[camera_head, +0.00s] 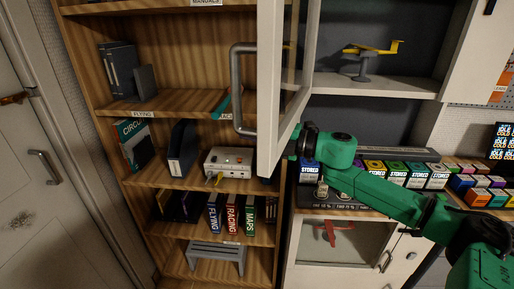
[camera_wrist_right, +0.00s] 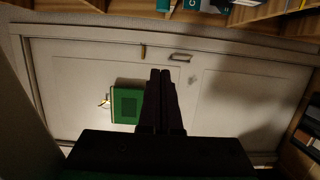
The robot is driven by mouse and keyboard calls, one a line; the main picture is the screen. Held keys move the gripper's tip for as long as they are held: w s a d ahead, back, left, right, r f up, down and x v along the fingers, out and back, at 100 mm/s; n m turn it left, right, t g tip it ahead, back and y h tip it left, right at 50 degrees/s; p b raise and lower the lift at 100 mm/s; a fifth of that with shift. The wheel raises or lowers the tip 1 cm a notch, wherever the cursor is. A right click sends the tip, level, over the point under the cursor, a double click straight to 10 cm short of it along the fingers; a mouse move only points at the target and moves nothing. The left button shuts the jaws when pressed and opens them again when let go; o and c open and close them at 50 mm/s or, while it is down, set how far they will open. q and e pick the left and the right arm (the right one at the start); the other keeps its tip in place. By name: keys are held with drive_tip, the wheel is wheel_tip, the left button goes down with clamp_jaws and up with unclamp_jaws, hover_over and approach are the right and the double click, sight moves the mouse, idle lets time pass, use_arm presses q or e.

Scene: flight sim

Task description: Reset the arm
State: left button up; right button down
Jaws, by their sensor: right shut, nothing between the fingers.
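My right arm comes in from the right in the head view, green with black joints, and its wrist end is beside the open white cabinet door (camera_head: 270,60). The door's edge hides my right fingers there. In the right wrist view my right gripper (camera_wrist_right: 161,75) is shut, its two dark fingers together with nothing between them. The cabinet door stands open, with a grey bar handle (camera_head: 237,90) on it. My left gripper is in neither view.
A wooden shelf unit (camera_head: 90,60) holds books, binders and a grey switch box (camera_head: 228,162). Several coloured "STORED" boxes (camera_head: 396,172) line the counter behind my arm. A yellow model plane (camera_head: 373,48) stands above. A pale room door (camera_head: 45,200) is at far left.

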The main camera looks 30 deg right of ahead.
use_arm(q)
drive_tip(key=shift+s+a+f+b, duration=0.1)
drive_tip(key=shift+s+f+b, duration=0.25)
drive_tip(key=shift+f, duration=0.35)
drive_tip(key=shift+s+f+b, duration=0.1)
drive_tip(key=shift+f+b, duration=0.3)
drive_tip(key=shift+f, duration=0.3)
use_arm(e)
drive_tip(key=shift+v, duration=0.85)
